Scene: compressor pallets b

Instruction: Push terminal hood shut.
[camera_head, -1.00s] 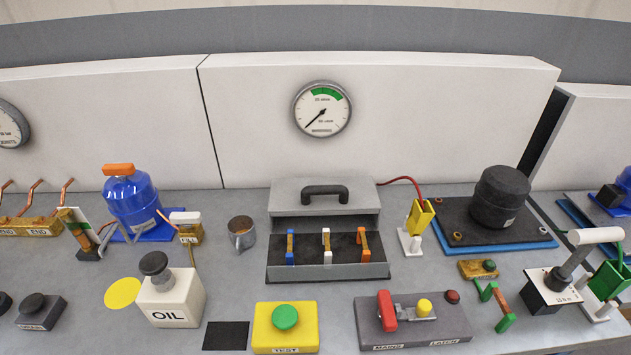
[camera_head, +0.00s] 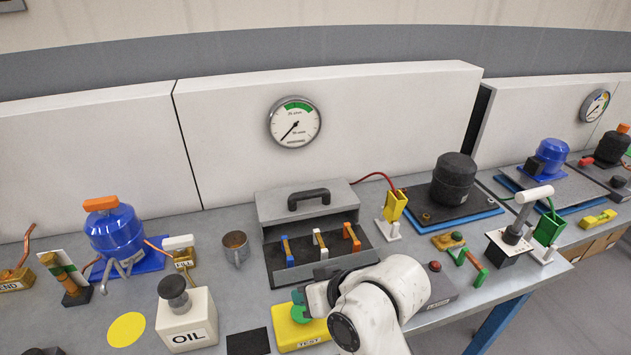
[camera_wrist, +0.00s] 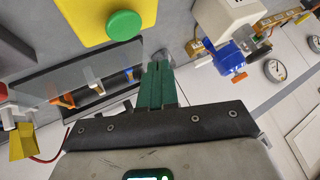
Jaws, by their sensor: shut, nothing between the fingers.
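The terminal hood (camera_head: 270,208) is a grey lid with a black handle (camera_head: 309,199). It stands raised at the back of the terminal box (camera_head: 342,267), with the inside uncovered. Blue, white and orange links (camera_head: 352,237) show in a row on the dark floor of the box. My gripper (camera_head: 298,298) is in front of the box, over the yellow TEST block; my white arm covers part of the view there. In the wrist view its green fingers (camera_wrist: 157,72) are together and empty, apart from the handle. The box shows at left in that view, partly cut up by the angle.
The yellow TEST block (camera_head: 290,335) with a green button is close under my gripper. The white OIL can (camera_head: 187,320) and a metal cup (camera_head: 236,248) stand to the left. A yellow holder (camera_head: 395,206) with a red cable stands right of the hood.

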